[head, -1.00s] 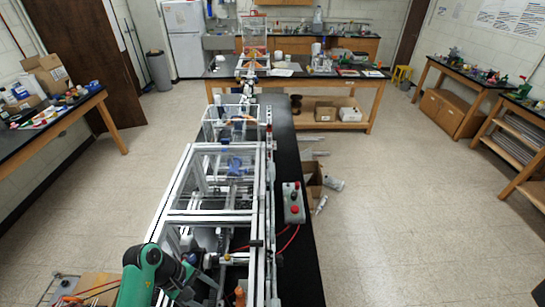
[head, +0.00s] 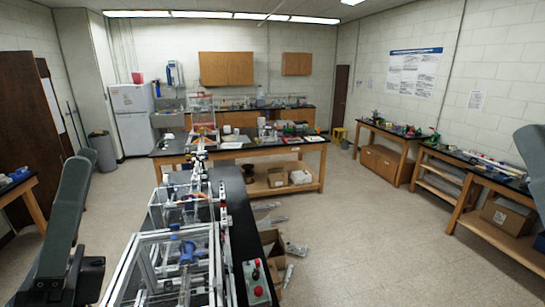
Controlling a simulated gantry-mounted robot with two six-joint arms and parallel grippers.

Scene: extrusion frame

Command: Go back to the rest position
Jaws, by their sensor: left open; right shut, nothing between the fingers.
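Part of my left arm (head: 62,225) rises along the left edge of the head view as a long dark grey link, with a black block at its lower end. A piece of my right arm (head: 533,155), also dark grey, juts in at the right edge. I cannot make out the fingers of either gripper in this view. The silver extrusion frame (head: 176,236) stands on a long black bench (head: 238,215) at the lower centre, with blue parts inside it. Neither visible arm part holds anything.
A grey control box with red buttons (head: 257,282) sits beside the frame. An open cardboard box (head: 272,245) is on the floor. A back workbench (head: 300,148) and right-hand benches (head: 470,172) carry clutter. The floor (head: 360,240) at centre right is clear.

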